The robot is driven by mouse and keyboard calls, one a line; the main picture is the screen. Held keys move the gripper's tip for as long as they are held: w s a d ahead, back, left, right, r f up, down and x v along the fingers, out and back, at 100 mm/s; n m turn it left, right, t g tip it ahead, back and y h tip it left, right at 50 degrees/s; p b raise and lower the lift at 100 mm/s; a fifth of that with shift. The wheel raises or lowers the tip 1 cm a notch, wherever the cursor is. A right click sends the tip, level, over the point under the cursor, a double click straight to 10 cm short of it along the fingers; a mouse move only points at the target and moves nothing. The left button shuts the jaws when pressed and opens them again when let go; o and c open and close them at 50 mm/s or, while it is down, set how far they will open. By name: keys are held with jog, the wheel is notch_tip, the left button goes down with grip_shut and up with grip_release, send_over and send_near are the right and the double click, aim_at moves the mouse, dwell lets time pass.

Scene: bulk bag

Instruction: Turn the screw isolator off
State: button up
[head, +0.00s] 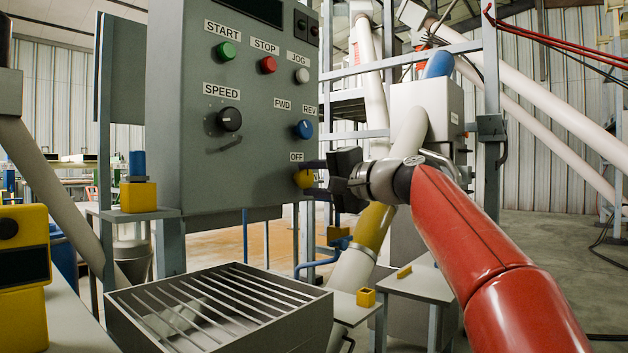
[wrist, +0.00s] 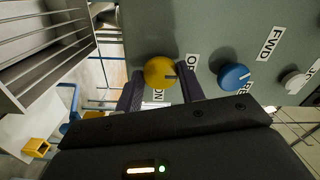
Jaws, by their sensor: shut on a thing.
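The screw isolator is a yellow round knob (head: 302,179) low on the grey control panel (head: 250,110), under an OFF label (head: 297,157). In the wrist view the yellow knob (wrist: 158,70) has a dark pointer mark on its right side, towards the OFF lettering (wrist: 191,62). An ON label (wrist: 158,95) shows below the knob, partly covered. My gripper (head: 313,178) reaches in from the right, its dark fingers on either side of the knob and shut on it. The fingers (wrist: 160,82) also show in the wrist view.
A blue FWD/REV knob (head: 303,129) is just above. A black SPEED knob (head: 229,119) and green, red and white buttons are higher on the panel. A grated grey hopper (head: 215,310) stands below. A yellow and white tube (head: 372,228) passes behind my gripper.

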jog(key=o, duration=1)
jog(key=shift+c, duration=0.2)
jog(key=b+v, duration=0.1)
jog(key=v, duration=0.6)
jog(key=shift+s+d+b, duration=0.25)
jog(key=shift+d+b, duration=0.1)
jog(key=shift+b, duration=0.05)
jog(key=s+d+f+n+g+h+p, duration=0.1)
jog(key=s+d+f+h+p, duration=0.1)
jog(key=s+f, duration=0.8)
jog(key=s+d+f+n+g+h+p, duration=0.2)
jog(key=s+d+f+h, duration=0.3)
jog(key=s+f, duration=0.5)
jog(key=s+d+f+n+g+h+p, duration=0.1)
jog(key=s+f+h, duration=0.6)
jog(key=f, duration=1)
jog(key=s+d+g+p, duration=0.1)
jog(key=s+d+p, duration=0.1)
jog(key=s+d, duration=0.1)
jog(key=shift+f, duration=0.25)
